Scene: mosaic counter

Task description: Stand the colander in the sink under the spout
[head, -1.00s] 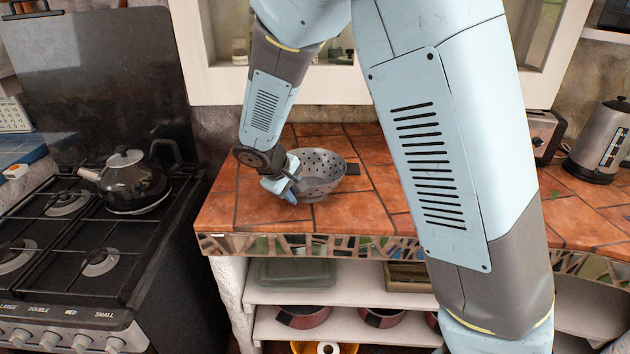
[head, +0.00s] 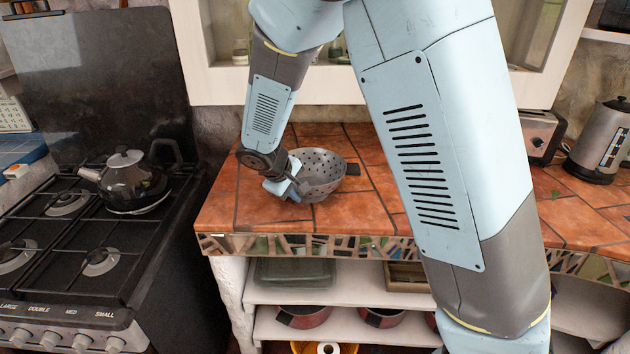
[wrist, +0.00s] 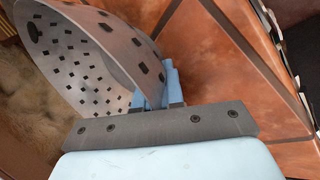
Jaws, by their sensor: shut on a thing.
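The colander (head: 322,174) is a grey metal bowl with dark holes, above or on the orange tiled counter (head: 350,213) left of my upper arm. My gripper (head: 290,192) is at its left side and is shut on its wall. In the wrist view the blue fingers (wrist: 169,85) pinch the colander's rim, and the colander (wrist: 85,55) fills the upper left, looking tilted. I cannot tell whether its base touches the tiles. The sink and the spout are not seen in either view.
A stove (head: 60,270) with a dark kettle (head: 128,180) stands at the left. A toaster (head: 541,135) and a steel electric kettle (head: 600,143) stand at the right. My arm hides the middle of the counter. Pots (head: 305,316) sit on shelves below.

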